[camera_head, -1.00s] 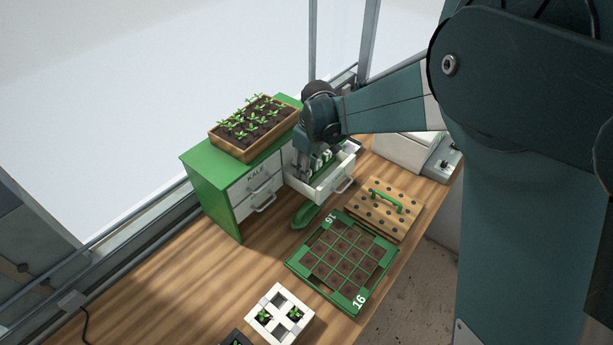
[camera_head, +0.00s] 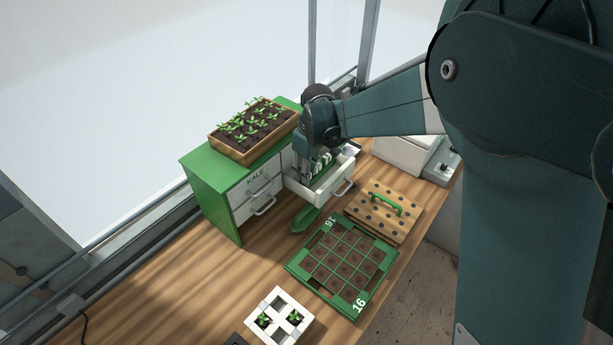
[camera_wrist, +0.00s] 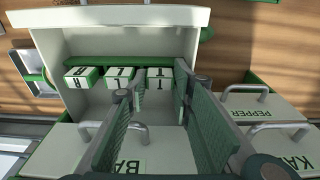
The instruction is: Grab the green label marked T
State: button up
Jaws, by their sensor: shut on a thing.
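Several green labels with white lettered faces stand in a row in the open white drawer (camera_head: 335,187). In the wrist view, the rightmost label (camera_wrist: 160,79) bears what looks like a T, seen upside down. My gripper (camera_wrist: 157,85) reaches down into the drawer, its two fingers on either side of this label, shut on it. The other labels, a middle one (camera_wrist: 116,78) and a left one (camera_wrist: 80,77), stand to its left, outside the fingers. In the head view, my gripper partly hides the row.
A seedling box (camera_head: 226,151) stands on the green cabinet (camera_head: 208,190). A closed drawer marked KALE (camera_head: 262,192) is beside the open one. A green-framed tray (camera_head: 316,285), a wooden board with a green handle (camera_head: 408,219) and a white seedling tray (camera_head: 279,338) lie in front.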

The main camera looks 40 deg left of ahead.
jog(key=shift+r, duration=0.15)
notch_tip(320, 180, up, 10)
jog(key=shift+f, duration=0.2)
dwell(0.4)
dwell(0.5)
